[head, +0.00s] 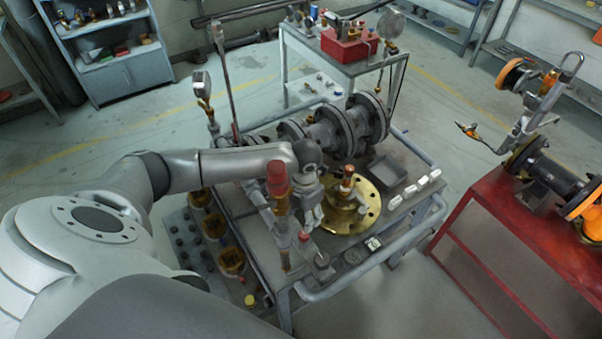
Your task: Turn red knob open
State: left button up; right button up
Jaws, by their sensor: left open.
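A red cylindrical knob (277,176) tops an upright brass and grey fitting on the grey metal cart in the middle of the head view. My left arm reaches in from the left, and its wrist is just behind and right of this knob. My left gripper (311,212) points down beside the fitting and is open. Its fingers are small and partly lost among the grey parts, so I cannot tell whether they touch anything. A smaller red piece (304,237) shows just below the gripper. My right gripper is not in view.
The cart (247,237) also bears a brass flange (365,214), a dark flanged pipe (345,130) and a grey tray (391,173). A red table (510,225) with orange-wheeled valves stands right. A red box (346,47) sits on a table behind. Floor between cart and red table is clear.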

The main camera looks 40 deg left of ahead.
aim_at(304, 233)
pick_arm(q)
notch_tip(304, 233, down, 3)
jog(key=shift+d, duration=0.1)
notch_tip(304, 233, down, 6)
jog(key=b, duration=0.4)
jog(key=shift+f+b, duration=0.4)
jog(key=shift+f, duration=0.25)
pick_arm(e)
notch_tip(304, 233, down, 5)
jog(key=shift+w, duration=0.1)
pick_arm(q)
jog(key=shift+c, duration=0.3)
jog(key=c, duration=0.7)
jog(key=shift+c, duration=1.3)
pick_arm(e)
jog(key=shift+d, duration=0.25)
